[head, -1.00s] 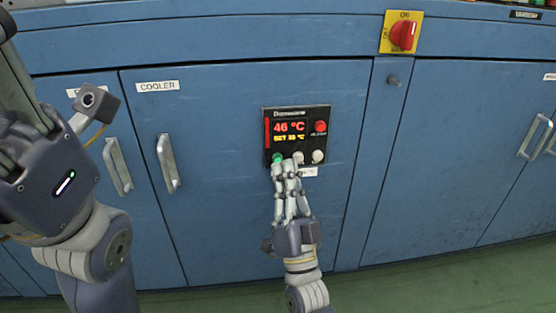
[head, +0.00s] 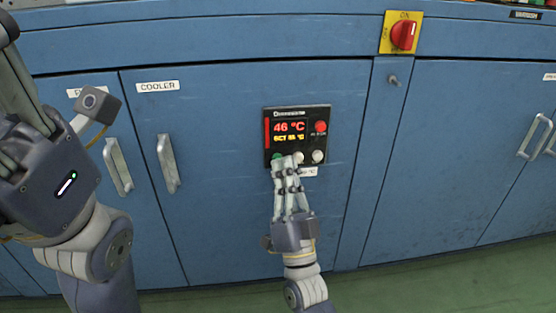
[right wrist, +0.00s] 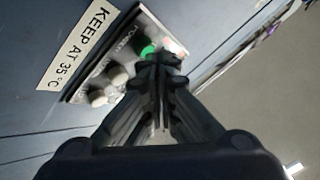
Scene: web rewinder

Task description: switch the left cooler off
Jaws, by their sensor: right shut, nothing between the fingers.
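The cooler's black control panel (head: 298,112) is set in a blue door labelled COOLER. My left gripper (head: 15,85) is cut off by the left edge.
Two pale knobs (head: 318,156) sit in the panel's bottom row, one partly covered. A KEEP AT 35 °C label (right wrist: 75,45) is below. Door handles (head: 168,163) stick out at left. A red rotary switch (head: 404,35) on yellow is at upper right.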

